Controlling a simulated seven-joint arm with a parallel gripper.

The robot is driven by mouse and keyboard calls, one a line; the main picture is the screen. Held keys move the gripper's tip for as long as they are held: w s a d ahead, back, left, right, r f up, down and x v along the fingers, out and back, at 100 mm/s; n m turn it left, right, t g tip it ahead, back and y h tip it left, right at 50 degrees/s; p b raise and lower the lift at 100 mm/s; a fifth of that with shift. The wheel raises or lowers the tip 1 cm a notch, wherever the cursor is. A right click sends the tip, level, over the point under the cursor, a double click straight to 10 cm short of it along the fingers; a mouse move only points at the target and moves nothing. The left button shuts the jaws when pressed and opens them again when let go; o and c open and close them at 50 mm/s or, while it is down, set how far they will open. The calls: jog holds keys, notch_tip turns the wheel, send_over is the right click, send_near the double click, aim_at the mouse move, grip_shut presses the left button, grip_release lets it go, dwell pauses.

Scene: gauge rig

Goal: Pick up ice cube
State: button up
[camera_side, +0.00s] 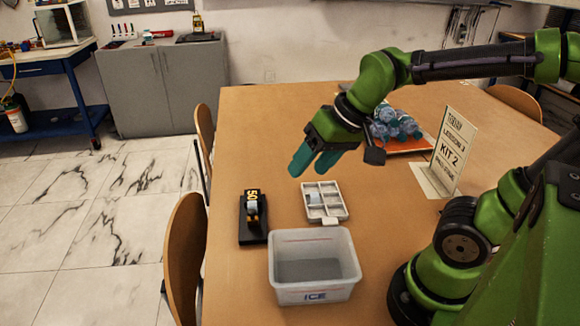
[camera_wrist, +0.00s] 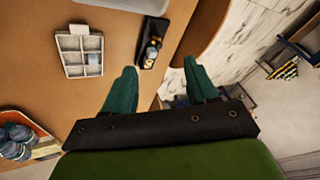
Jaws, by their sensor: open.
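A pale grey tray with several square compartments (camera_side: 341,213) lies on the table in the side view, and it also shows at upper left in the wrist view (camera_wrist: 62,60). One compartment holds a pale bluish block (camera_side: 314,198), which looks like the ice cube. In the wrist view a paler block (camera_wrist: 92,58) shows in one compartment; its edges are unclear. My gripper (camera_side: 309,172) has teal fingers, is open and hangs above the table behind the tray, apart from it. In the wrist view the space between its fingertips (camera_wrist: 160,68) is empty.
A translucent tub (camera_side: 314,285) stands in front of the tray. Blue-grey objects (camera_side: 392,125) sit on an orange tray (camera_side: 418,146) behind. A sign (camera_side: 450,150) stands at right. Chairs (camera_side: 184,260) line the left edge.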

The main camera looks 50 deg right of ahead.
jog(key=w+d+f+m+g+h, duration=0.1)
jog(key=w+f+m+g, duration=0.1)
jog(key=w, duration=0.6)
jog(key=w+d+f+m+g+h, duration=0.1)
jog(key=w+f+g, duration=0.2)
jog(key=w, duration=0.5)
jog(key=m, duration=0.2)
send_over(252, 204)
jog(key=f, duration=0.9)
jog(key=shift+s, duration=0.25)
jog(key=shift+w+f, duration=0.15)
jog(key=shift+f, duration=3.05)
grip_shut()
jog(key=shift+r, duration=0.1)
